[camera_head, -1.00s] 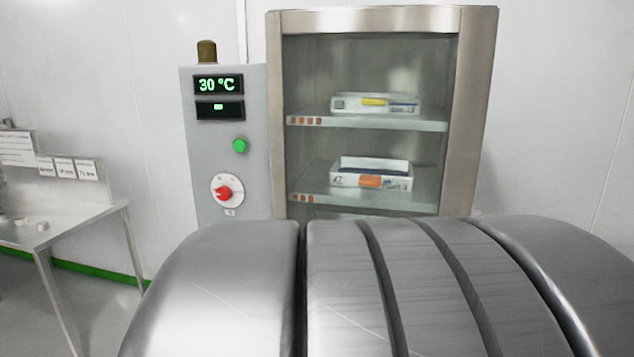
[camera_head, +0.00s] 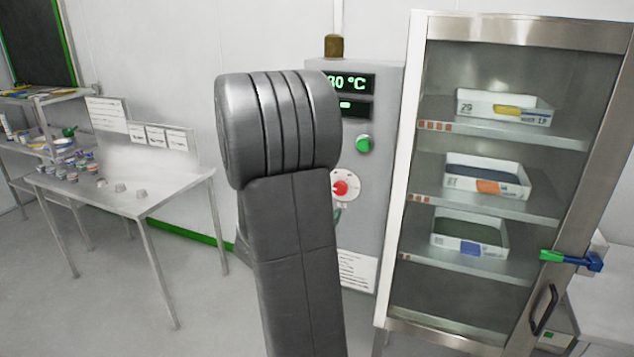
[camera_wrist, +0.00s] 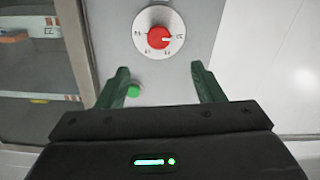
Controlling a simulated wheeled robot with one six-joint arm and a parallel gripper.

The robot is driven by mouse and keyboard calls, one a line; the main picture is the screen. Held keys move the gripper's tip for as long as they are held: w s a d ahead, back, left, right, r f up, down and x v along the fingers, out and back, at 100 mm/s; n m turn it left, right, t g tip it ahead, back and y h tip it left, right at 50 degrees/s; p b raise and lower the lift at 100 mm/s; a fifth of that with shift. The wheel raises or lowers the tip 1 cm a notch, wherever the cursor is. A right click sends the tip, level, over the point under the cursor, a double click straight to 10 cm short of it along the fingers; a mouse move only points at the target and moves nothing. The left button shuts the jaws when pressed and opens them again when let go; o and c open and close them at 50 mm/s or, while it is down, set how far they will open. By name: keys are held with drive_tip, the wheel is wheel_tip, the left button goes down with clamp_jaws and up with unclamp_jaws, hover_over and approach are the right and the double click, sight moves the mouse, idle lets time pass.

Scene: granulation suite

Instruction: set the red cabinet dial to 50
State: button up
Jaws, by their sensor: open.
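The red dial (camera_head: 340,187) sits on a white round plate on the grey cabinet panel (camera_head: 383,150), partly hidden behind my arm in the head view. The wrist view shows the red knob (camera_wrist: 159,37) and its marked plate at the top, beyond the fingertips. My gripper (camera_wrist: 160,70) is open, with two dark green fingers apart and nothing between them. It does not touch the dial. A green button (camera_head: 363,144) is above the dial; it also shows in the wrist view (camera_wrist: 133,91) near the left finger. The display (camera_head: 350,83) reads about 30 °C, its first digit partly covered.
A glass-fronted cabinet (camera_head: 419,190) with several trays on shelves stands right of the panel. A blue and green handle-like object (camera_head: 572,260) is at its right edge. A metal table (camera_head: 150,195) with small items stands left, with open floor before it.

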sight(339, 189)
drive_tip(key=p+x, duration=0.3)
drive_tip(key=x, duration=1)
drive_tip(key=shift+w+d, duration=0.25)
drive_tip(key=shift+w, duration=0.1)
drive_tip(key=c, duration=1)
